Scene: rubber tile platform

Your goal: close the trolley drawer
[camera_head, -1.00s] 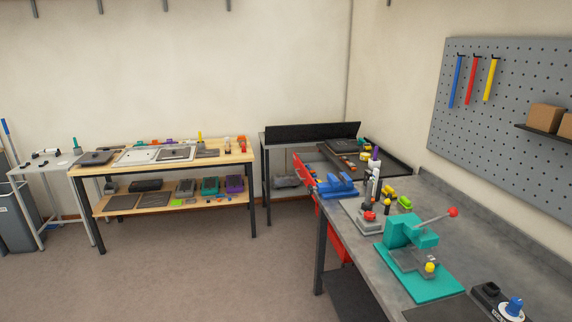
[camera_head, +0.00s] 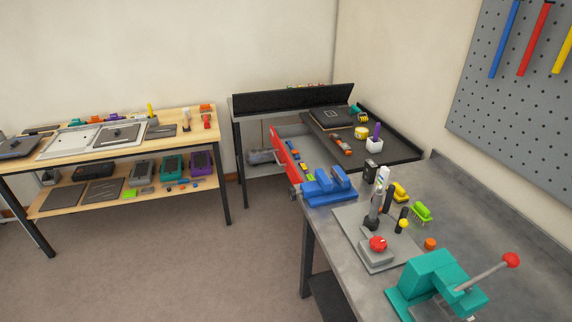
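The trolley drawer (camera_head: 285,154) has a red front and stands pulled out to the left from under the trolley's dark top (camera_head: 402,151). Its grey inside shows, with small blue and orange items near the front end. The near end of the drawer is partly hidden behind the blue vise (camera_head: 328,187) on the grey bench. Neither of my grippers is in view.
The grey workbench (camera_head: 447,192) runs along the right, with a teal press (camera_head: 435,286) and a grey stand (camera_head: 377,243) on it. A wooden table (camera_head: 150,150) stands at the left. The floor (camera_head: 200,270) between them is clear.

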